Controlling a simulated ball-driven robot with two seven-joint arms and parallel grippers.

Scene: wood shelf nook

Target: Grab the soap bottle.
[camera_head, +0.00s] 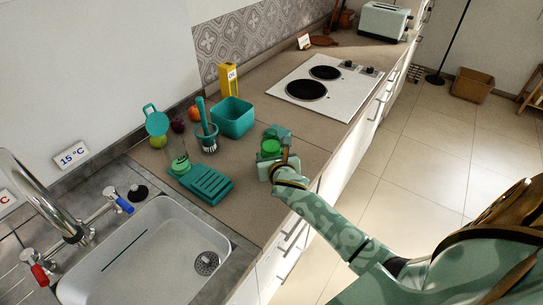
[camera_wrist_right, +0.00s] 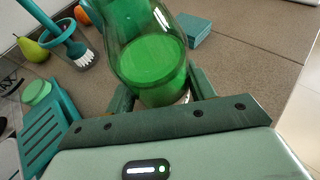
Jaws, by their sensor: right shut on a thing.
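The soap bottle (camera_wrist_right: 150,62) is see-through green with darker green liquid inside. In the right wrist view it stands between the two fingers of my right gripper (camera_wrist_right: 163,92), which is shut on it. In the head view the green bottle (camera_head: 269,147) is at the counter's front edge, partly hidden by my right gripper (camera_head: 275,158). The wrist view does not show the bottle's top. I cannot tell whether its base touches the counter. My left gripper is not in view.
Left of the bottle are a teal rack (camera_head: 207,184), a brush in a cup (camera_head: 207,137), a teal bin (camera_head: 233,117) and a clear container with green contents (camera_head: 180,163). A teal block (camera_wrist_right: 192,28) lies behind the bottle. A sink (camera_head: 150,260) and stovetop (camera_head: 325,85) flank this area.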

